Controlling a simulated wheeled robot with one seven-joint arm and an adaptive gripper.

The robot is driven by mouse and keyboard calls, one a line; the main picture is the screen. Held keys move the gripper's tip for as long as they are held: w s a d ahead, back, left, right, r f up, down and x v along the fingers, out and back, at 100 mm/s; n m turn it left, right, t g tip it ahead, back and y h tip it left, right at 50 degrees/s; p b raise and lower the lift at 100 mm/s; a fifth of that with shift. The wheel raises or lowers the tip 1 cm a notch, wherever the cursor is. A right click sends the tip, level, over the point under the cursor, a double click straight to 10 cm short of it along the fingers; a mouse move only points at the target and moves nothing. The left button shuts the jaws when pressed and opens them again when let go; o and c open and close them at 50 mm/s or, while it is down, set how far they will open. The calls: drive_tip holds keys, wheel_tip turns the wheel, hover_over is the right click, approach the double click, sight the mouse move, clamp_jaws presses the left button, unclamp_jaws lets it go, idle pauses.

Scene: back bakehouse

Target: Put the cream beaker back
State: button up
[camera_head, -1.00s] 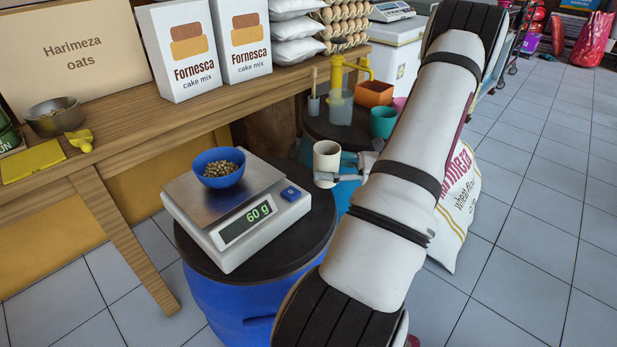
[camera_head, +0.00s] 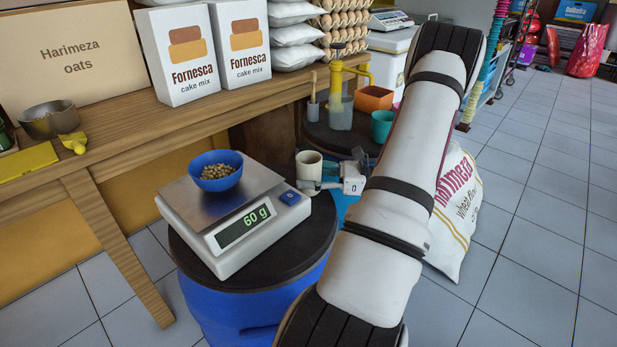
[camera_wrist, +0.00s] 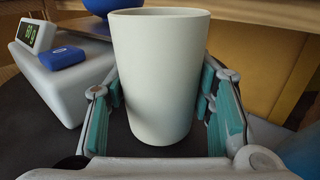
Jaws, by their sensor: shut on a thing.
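The cream beaker (camera_head: 309,164) is upright, just right of the scale's rear corner in the head view. In the wrist view the cream beaker (camera_wrist: 159,78) fills the middle, between the teal finger pads. My gripper (camera_head: 318,185) is shut on it from the right; it also shows in the wrist view (camera_wrist: 158,112). The beaker appears empty from above, but its bottom inside is hidden. Dark drum top shows below and around it; I cannot tell whether its base touches.
The scale (camera_head: 236,218), reading 60 g, bears a blue bowl (camera_head: 216,183) of nuts or beans on the near blue drum (camera_head: 235,306). Behind, another drum top holds a teal cup (camera_head: 382,126), an orange pot (camera_head: 373,99) and a yellow pump (camera_head: 337,78). A flour sack (camera_head: 462,225) stands right.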

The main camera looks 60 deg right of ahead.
drive_tip(key=shift+f, duration=0.15)
drive_tip(key=o, duration=1.3)
drive_tip(key=shift+s+d, duration=0.15)
drive_tip(key=shift+s, duration=0.15)
drive_tip(key=p+v, duration=0.2)
drive_tip(key=v, duration=0.9)
drive_tip(key=shift+s+p, duration=0.15)
drive_tip(key=shift+p, duration=0.25)
